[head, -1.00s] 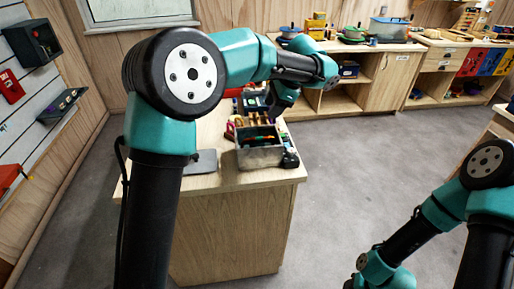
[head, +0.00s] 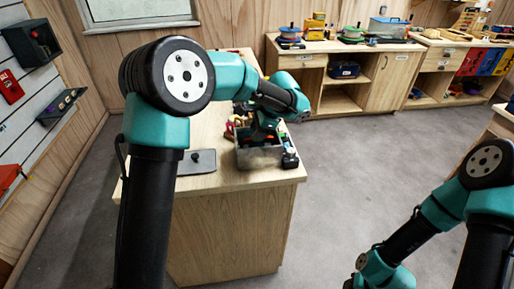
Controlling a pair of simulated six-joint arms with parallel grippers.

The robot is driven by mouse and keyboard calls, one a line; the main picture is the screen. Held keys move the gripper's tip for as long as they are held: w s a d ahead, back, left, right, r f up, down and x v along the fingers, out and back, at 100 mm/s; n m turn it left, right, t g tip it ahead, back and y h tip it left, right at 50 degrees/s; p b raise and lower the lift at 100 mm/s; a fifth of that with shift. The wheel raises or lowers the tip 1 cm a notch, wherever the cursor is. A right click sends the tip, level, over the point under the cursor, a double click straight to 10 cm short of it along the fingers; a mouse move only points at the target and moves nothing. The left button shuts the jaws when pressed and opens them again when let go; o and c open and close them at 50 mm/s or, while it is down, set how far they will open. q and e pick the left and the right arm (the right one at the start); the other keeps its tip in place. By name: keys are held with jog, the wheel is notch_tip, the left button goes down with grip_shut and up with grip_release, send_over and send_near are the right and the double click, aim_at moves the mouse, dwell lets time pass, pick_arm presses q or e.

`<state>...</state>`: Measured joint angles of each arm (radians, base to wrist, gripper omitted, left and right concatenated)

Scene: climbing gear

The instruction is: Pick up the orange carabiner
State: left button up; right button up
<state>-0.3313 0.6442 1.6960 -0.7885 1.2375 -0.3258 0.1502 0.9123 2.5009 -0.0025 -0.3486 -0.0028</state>
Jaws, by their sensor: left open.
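My left gripper (head: 263,134) points down over the grey bin (head: 258,159) on the wooden counter, with its tips at or inside the bin's opening. It is open, though its fingers are small and dark here. I cannot pick out the orange carabiner for certain; the gripper and wrist cover much of the bin's inside. My right arm shows at the lower right, away from the counter, and its gripper is out of view.
A dark grey flat plate with a knob (head: 197,161) lies left of the bin on the counter (head: 240,178). Small dark items (head: 290,160) stand close against the bin's right side. Shelving with boxes (head: 345,75) lines the back wall. The floor right of the counter is clear.

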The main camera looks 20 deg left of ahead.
pick_arm(q)
jog(key=shift+x, duration=2.6)
jog(key=shift+w, duration=0.1)
grip_shut()
